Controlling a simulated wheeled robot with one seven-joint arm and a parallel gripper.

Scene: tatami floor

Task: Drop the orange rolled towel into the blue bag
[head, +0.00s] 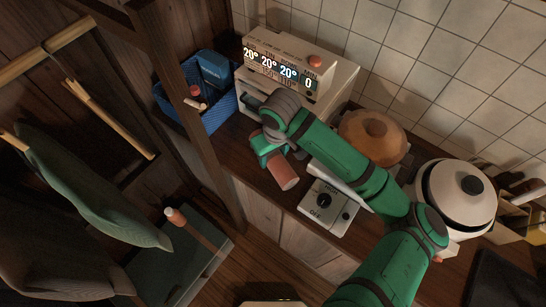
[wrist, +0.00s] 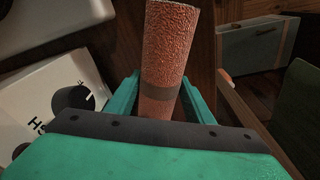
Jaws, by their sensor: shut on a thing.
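The orange rolled towel (head: 284,174) is a rough cylinder with a darker band, seen close up in the wrist view (wrist: 170,45). My gripper (head: 270,155) is shut on it; the green fingers sit on both sides of the roll in the wrist view (wrist: 166,98). The towel is tilted, with one end sticking out over the counter's front part. A blue open-topped container (head: 208,121), which I take for the blue bag, stands at the counter's left end, left of my gripper. It holds a blue item and small red and pale things. A dark post hides part of it.
A cream appliance (head: 330,75) with lit digits stands behind my gripper. A dial unit (head: 330,207), a brown round lid (head: 372,136) and a white pot (head: 455,200) are to the right. The dark wooden post (head: 185,110) rises beside the blue container. Wooden floor shows below.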

